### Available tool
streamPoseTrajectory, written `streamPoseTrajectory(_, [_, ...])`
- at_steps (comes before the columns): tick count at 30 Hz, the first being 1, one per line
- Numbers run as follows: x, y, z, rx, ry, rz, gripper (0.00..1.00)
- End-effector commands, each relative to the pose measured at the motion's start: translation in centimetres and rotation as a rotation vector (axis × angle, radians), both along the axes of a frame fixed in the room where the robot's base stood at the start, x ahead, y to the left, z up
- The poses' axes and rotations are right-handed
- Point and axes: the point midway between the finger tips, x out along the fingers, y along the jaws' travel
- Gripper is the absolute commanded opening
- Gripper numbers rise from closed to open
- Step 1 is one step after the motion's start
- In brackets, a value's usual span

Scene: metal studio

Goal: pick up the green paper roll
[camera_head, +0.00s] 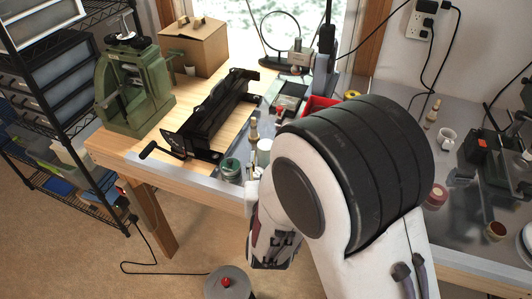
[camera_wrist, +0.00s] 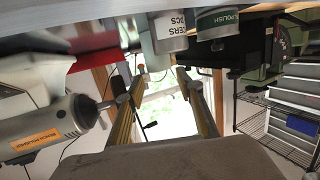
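A short green cylinder (camera_head: 231,168) stands near the front edge of the table in the head view. A green-banded cylinder with the printed word "POLISH" (camera_wrist: 217,19) shows at the top of the wrist view, which is upside down. I see no other clear match for the green paper roll, and cannot tell whether this is it. My gripper (camera_wrist: 160,76) is open and empty in the wrist view, its fingers spread apart and clear of the cylinder. In the head view, my arm hides the fingers.
A pale can (camera_head: 264,152) stands right of the green cylinder; its lettering shows in the wrist view (camera_wrist: 169,33). A black device (camera_head: 210,112), a green press (camera_head: 135,85) and a cardboard box (camera_head: 194,45) stand on the table. A grey tool (camera_wrist: 50,128) lies left in the wrist view.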

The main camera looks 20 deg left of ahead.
Motion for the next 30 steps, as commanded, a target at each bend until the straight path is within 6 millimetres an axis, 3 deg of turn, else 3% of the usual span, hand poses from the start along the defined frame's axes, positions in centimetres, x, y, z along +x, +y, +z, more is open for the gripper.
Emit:
streamPoseTrajectory(16, [0.8,0.3,-0.2,0.000,0.000,0.001,0.37])
streamPoseTrajectory(30, [4.6,1.7,-1.0,-0.001,0.001,0.000,0.37])
